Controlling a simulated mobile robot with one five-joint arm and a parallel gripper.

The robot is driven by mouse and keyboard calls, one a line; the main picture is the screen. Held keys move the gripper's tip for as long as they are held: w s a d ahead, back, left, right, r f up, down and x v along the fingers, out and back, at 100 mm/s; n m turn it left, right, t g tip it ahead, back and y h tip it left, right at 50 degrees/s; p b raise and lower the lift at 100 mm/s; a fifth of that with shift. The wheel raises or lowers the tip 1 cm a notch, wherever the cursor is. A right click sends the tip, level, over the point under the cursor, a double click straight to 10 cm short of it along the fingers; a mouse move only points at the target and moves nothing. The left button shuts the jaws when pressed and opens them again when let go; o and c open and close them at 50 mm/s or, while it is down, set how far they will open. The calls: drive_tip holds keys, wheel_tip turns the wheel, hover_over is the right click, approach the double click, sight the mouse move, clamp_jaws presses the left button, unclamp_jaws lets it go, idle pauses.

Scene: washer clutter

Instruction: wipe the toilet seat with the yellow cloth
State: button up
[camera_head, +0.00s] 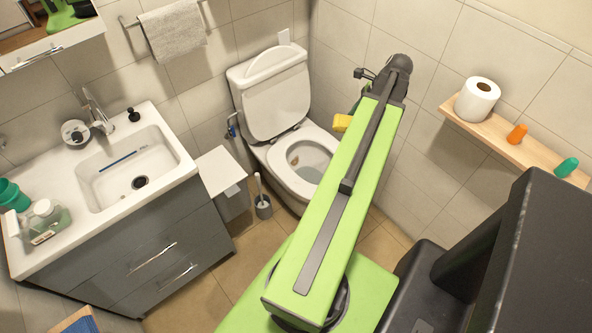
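The toilet (271,100) stands against the back wall with its lid raised. The toilet seat (283,172) is down around the open bowl, and its right part is hidden behind my green arm. A piece of the yellow cloth (342,122) shows at the left edge of my arm, above and to the right of the seat, apart from it in the picture. My gripper is hidden behind my arm, so its fingers and its hold on the cloth cannot be seen.
A sink cabinet (150,262) stands at the left. A bin (232,203) and a toilet brush (263,205) stand left of the toilet. A wooden shelf (500,138) with a paper roll (477,99) is on the right wall. Some floor (192,296) is clear in front of the cabinet.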

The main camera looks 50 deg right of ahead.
drive_tip(key=shift+w+a, duration=0.2)
drive_tip(key=shift+w, duration=0.45)
drive_tip(key=a+b+x, duration=0.2)
drive_tip(key=b+x, duration=2.9)
drive_tip(key=x, duration=0.4)
drive_tip(key=shift+a+r+n+b, duration=0.25)
drive_tip(key=shift+a+n+b, duration=0.1)
drive_tip(key=shift+a+n, duration=0.1)
drive_tip(key=shift+w, duration=0.1)
